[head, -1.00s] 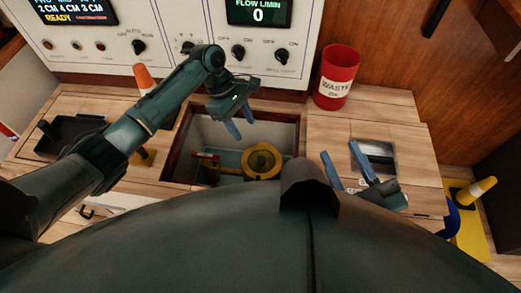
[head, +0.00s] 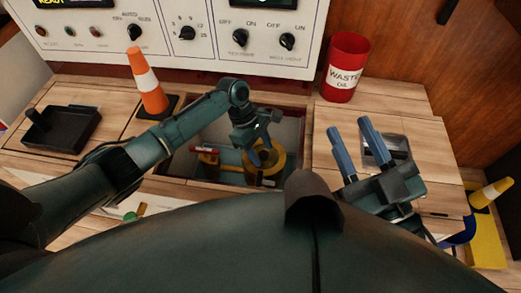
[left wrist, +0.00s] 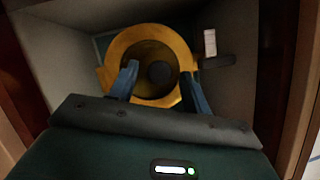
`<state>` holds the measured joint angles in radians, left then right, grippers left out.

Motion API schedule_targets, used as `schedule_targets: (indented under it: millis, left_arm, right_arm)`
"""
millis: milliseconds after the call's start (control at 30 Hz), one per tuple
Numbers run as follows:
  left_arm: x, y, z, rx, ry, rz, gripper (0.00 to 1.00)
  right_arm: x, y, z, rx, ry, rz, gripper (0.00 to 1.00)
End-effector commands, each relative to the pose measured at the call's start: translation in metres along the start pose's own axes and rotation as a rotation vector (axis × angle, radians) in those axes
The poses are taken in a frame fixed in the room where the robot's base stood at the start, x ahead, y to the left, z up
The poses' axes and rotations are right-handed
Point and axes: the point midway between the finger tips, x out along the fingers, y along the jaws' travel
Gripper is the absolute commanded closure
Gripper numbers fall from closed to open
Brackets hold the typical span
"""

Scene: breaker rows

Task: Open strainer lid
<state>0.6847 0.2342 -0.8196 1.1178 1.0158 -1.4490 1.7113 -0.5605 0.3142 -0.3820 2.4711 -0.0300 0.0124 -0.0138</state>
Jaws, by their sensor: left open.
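The yellow strainer (head: 275,172) sits down in the recess in the wooden counter. In the left wrist view its round yellow rim (left wrist: 120,45) surrounds a dark inside with a darker disc; I cannot tell whether the lid is on. My left gripper (head: 262,157) is open and reaches down into the recess over the strainer. In the left wrist view its two blue fingers (left wrist: 160,85) stand apart over the ring, with nothing visible between them; contact is unclear. My right gripper (head: 350,127) is open and empty above the counter on the right.
The recess has pale walls (head: 290,130), close around my left gripper. A red-handled fitting (head: 205,150) lies left of the strainer. An orange cone (head: 147,82), a black tray (head: 60,130) and a red waste oil bin (head: 346,70) stand on the counter.

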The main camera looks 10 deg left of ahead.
Motion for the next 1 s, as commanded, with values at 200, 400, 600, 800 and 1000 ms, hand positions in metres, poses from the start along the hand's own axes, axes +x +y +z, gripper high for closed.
schedule_targets:
  millis: [200, 400, 600, 800, 1000]
  left_arm:
    - [-0.0001, -0.0001, 0.0002, 0.0, 0.0, 0.0, 0.54]
    - [-0.0002, 0.0, 0.0002, 0.0, 0.0, 0.0, 0.7]
    - [-0.0003, -0.0001, 0.0001, 0.0, 0.0, 0.0, 0.86]
    - [-0.0003, -0.0002, 0.0, 0.0, 0.0, -0.001, 1.0]
    - [-0.0005, -0.0002, 0.0, 0.0, 0.0, -0.001, 1.0]
  right_arm:
    - [0.0008, 0.0001, -0.0025, -0.001, 0.006, -0.001, 0.64]
    - [0.0007, -0.0001, -0.0022, -0.001, 0.005, -0.002, 0.64]
    - [0.0002, -0.0005, -0.0006, 0.001, 0.001, -0.002, 0.64]
    - [-0.0004, -0.001, 0.001, 0.002, -0.003, -0.002, 0.64]
    - [-0.0004, -0.001, 0.0011, 0.003, -0.004, -0.002, 0.64]
